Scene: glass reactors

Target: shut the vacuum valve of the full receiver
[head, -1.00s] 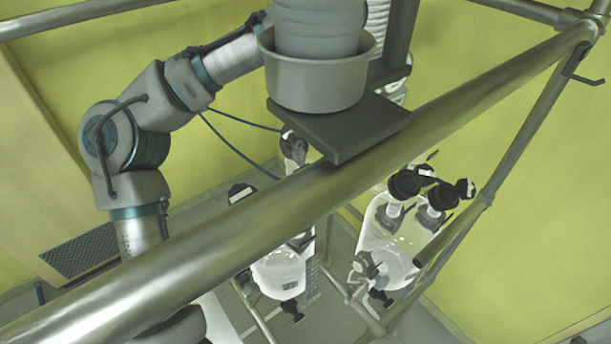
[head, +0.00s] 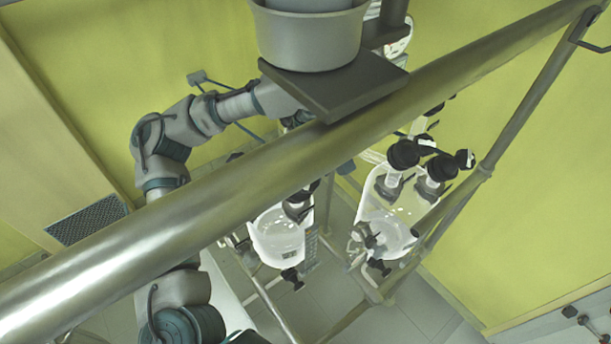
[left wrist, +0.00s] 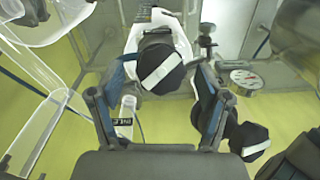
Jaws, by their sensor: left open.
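Two glass receivers hang below the rail in the head view, a left one (head: 278,238) and a right one (head: 388,222). Which is full I cannot tell. In the left wrist view, a black valve knob with a white stripe (left wrist: 157,64) sits between and beyond the fingers of my left gripper (left wrist: 161,92). The gripper is open; no grip on the knob shows. A second black knob with a white stripe (left wrist: 248,140) lies just outside the right finger. In the head view my left gripper is hidden behind the plate and rail. My right gripper is not in view.
A thick metal rail (head: 200,218) crosses the head view, with a dark plate (head: 335,85) and grey pot (head: 308,38) above it. A pressure gauge (left wrist: 247,78) is at right in the left wrist view. Clear glass (left wrist: 40,125) stands at left.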

